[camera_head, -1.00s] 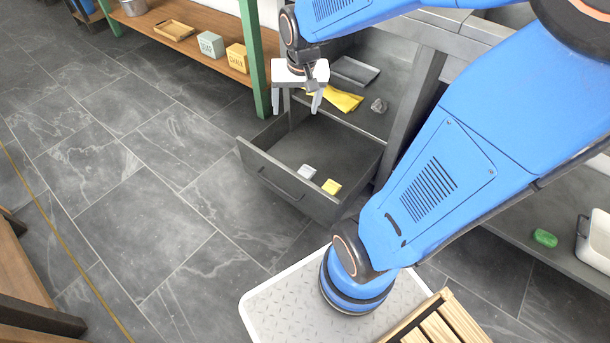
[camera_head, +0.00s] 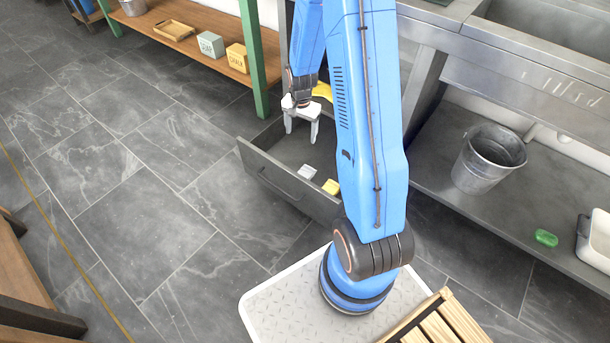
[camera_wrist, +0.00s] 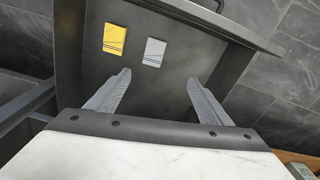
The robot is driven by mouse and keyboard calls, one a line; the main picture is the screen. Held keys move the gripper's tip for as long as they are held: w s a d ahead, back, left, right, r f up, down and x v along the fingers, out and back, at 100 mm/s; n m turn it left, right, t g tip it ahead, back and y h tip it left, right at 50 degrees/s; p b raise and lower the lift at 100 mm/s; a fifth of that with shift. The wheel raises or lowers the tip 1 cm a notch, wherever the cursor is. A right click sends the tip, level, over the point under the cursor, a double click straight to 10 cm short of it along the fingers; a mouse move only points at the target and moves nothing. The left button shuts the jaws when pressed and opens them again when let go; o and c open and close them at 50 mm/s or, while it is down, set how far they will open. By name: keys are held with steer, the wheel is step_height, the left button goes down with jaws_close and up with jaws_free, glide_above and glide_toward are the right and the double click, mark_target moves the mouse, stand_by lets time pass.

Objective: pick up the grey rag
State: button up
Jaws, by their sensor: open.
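The grey rag (camera_head: 307,172) is a small, folded, light grey square lying flat in an open drawer (camera_head: 270,178). In the wrist view the grey rag (camera_wrist: 154,52) shows dark stripes near one edge. A like yellow rag (camera_head: 331,187) lies beside it, a small gap apart; it is left of the grey one in the wrist view (camera_wrist: 115,39). My gripper (camera_head: 301,136) is above the drawer, pointing down, open and empty. In the wrist view the spread fingertips (camera_wrist: 159,77) are short of the grey rag and do not touch it.
The drawer walls stand around the rags, with bare drawer floor about them. A metal bucket (camera_head: 488,158) and a green item (camera_head: 546,238) are on the lower shelf at right. A green-legged bench (camera_head: 205,50) stands at left. My arm hides part of the cabinet.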

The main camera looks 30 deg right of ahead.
step_height(320, 180, down, 8)
steer(key=d+m, duration=0.2)
glide_above(305, 172)
steer(key=shift+g, duration=0.3)
step_height(305, 172, down, 12)
steer(key=shift+s+f, duration=0.1)
steer(key=shift+f, duration=2.6)
steer(key=c, duration=1.1)
